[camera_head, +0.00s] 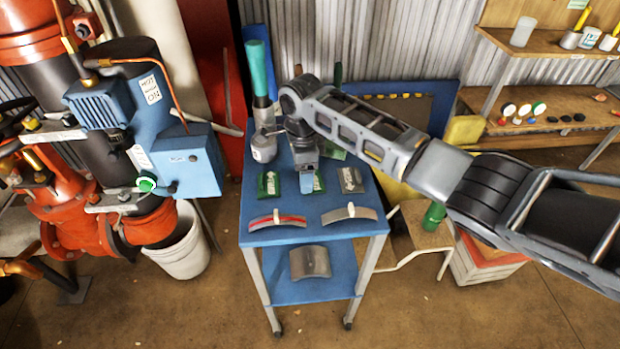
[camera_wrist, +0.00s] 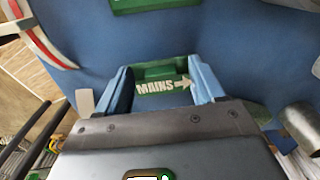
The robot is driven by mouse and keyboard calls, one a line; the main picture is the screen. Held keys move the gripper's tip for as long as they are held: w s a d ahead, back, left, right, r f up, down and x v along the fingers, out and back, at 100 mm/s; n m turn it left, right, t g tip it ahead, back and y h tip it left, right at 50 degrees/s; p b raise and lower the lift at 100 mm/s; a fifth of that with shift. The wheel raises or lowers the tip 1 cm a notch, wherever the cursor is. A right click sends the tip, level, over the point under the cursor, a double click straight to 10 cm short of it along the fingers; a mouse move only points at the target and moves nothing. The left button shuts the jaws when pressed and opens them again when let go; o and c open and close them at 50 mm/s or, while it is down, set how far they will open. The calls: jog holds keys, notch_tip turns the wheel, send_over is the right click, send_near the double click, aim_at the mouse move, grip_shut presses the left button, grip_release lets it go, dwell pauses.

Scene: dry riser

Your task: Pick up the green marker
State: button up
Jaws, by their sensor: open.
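A green marker plate with white lettering "MAINS" and an arrow (camera_wrist: 163,86) lies flat on the blue cart top in the wrist view. In the head view a green plate (camera_head: 317,184) shows partly behind my gripper (camera_head: 307,178), which is low over it. In the wrist view the blue fingers of my gripper (camera_wrist: 162,78) are apart, one on each side of the lettered plate, with nothing clamped. Whether they touch it is unclear. Another green plate (camera_head: 268,185) lies to the left, and part of one shows at the top of the wrist view (camera_wrist: 145,4).
The blue cart (camera_head: 262,234) also bears a grey plate (camera_head: 350,180), a red-striped curved band (camera_head: 277,221), a grey curved band (camera_head: 348,213) and a grey jug (camera_head: 263,148). A curved grey piece (camera_head: 310,262) lies on its lower shelf. Red pipework (camera_head: 150,225) stands left.

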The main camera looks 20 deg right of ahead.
jog(key=c, duration=1.1)
jog(key=shift+r, duration=0.1)
